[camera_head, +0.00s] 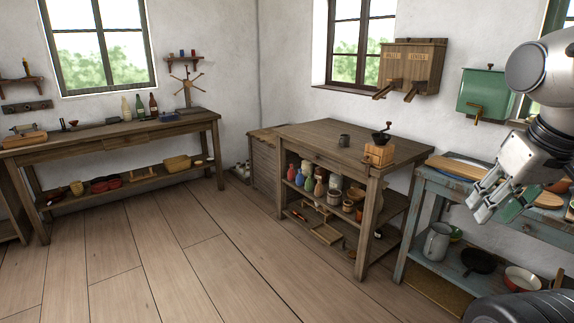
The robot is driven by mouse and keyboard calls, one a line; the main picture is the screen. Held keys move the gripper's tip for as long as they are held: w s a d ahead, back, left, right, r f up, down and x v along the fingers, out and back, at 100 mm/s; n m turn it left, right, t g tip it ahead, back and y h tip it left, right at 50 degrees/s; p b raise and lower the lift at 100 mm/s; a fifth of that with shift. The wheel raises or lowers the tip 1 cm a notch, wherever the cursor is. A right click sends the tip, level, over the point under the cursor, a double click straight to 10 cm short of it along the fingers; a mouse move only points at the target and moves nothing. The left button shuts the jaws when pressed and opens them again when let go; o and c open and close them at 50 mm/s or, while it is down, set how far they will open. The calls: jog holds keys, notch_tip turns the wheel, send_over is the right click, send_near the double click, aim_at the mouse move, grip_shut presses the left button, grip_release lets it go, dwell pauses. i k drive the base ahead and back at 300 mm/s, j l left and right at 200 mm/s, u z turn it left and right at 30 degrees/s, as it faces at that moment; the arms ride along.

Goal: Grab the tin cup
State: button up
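A small dark grey cup (344,140), which looks like the tin cup, stands upright on the brown wooden table (310,136) near the middle of the view. My gripper (478,204) hangs at the right, in front of the blue-grey bench. Its fingers look spread apart with nothing between them. It is well to the right of the cup and not touching it.
A wooden coffee grinder (379,154) stands on the table's right corner, right of the cup. Shelves below hold several jars and vases. The blue-grey bench (440,187) carries boards; a grey jug (437,242) stands below. The floor (190,260) at left is clear.

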aim_at(344, 140)
jog(key=i+u, duration=0.25)
jog(key=i, duration=0.65)
jog(key=i+u, duration=0.3)
jog(key=i, duration=0.55)
jog(key=i+z, duration=0.3)
jog(key=i, duration=0.2)
jog(key=i+j+z, duration=0.15)
jog(key=i+z, duration=0.15)
jog(key=i, duration=0.2)
jog(key=i+z, duration=0.35)
jog(key=i+j+z, duration=0.45)
jog(key=z, duration=0.2)
jog(key=i, duration=0.1)
